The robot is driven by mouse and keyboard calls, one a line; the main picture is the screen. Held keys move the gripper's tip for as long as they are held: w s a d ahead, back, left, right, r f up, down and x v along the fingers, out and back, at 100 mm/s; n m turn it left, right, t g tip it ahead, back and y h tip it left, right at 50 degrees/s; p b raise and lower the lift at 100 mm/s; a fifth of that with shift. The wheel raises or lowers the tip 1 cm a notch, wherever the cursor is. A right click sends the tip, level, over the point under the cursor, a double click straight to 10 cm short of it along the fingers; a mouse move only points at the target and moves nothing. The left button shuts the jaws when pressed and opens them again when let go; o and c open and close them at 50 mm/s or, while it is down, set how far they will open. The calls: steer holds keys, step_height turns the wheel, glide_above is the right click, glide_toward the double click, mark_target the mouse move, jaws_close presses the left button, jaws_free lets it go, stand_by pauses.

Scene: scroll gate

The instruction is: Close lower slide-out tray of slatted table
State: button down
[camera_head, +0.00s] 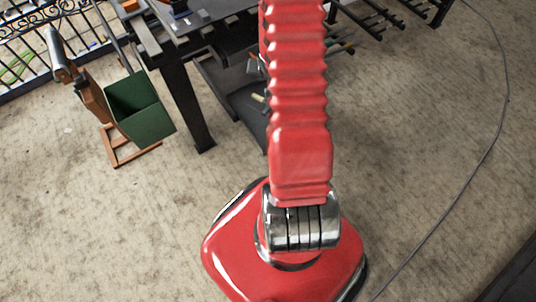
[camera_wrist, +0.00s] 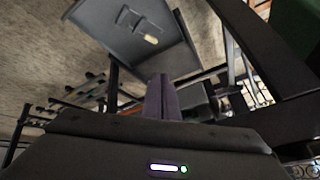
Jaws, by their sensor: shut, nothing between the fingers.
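The slatted table (camera_head: 180,75) is dark, with a thick black leg, at the top of the head view. Its lower slide-out tray (camera_head: 238,102) is a dark grey panel below the tabletop, partly hidden by my red arm. In the wrist view the tray (camera_wrist: 165,62) fills the top middle, tilted, with a small cream-coloured item and dark bits on it. My gripper (camera_wrist: 160,82) has its fingers together and empty, pointing toward the tray's near edge. I cannot tell whether they touch it. The gripper is hidden in the head view.
A green box (camera_head: 140,108) on a wooden frame stands left of the table leg. A metal railing (camera_head: 40,45) is at the far left. A dark rack (camera_head: 375,15) with rods is at the top right. A cable (camera_head: 470,165) crosses the otherwise clear carpet on the right.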

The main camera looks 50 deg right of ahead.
steer(key=s+d+f+m, duration=0.1)
steer(key=s+f, duration=0.2)
steer(key=f, duration=0.4)
steer(key=s+f+m+t, duration=0.1)
steer(key=s+f+m, duration=0.15)
steer(key=f, duration=0.55)
steer(key=s+d+f+m, duration=0.1)
steer(key=s+f, duration=0.3)
steer(key=f, duration=0.3)
steer(key=s+a+f+m+t, duration=0.1)
steer(key=s+a+f+m, duration=0.1)
steer(key=s+a+f, duration=0.3)
steer(key=s+a+f+m+t+y, duration=0.1)
steer(key=s+a+f+m, duration=0.2)
steer(key=f, duration=0.7)
steer(key=s+a, duration=0.2)
steer(key=s, duration=0.1)
steer(key=shift+a+m, duration=0.35)
steer(key=shift+a, duration=0.05)
steer(key=shift+w+f, duration=0.1)
steer(key=shift+f, duration=0.1)
steer(key=w+d+f, duration=0.2)
steer(key=w+f, duration=0.4)
steer(key=w, duration=0.5)
steer(key=shift+d+f, duration=0.25)
steer(key=shift+f, duration=0.05)
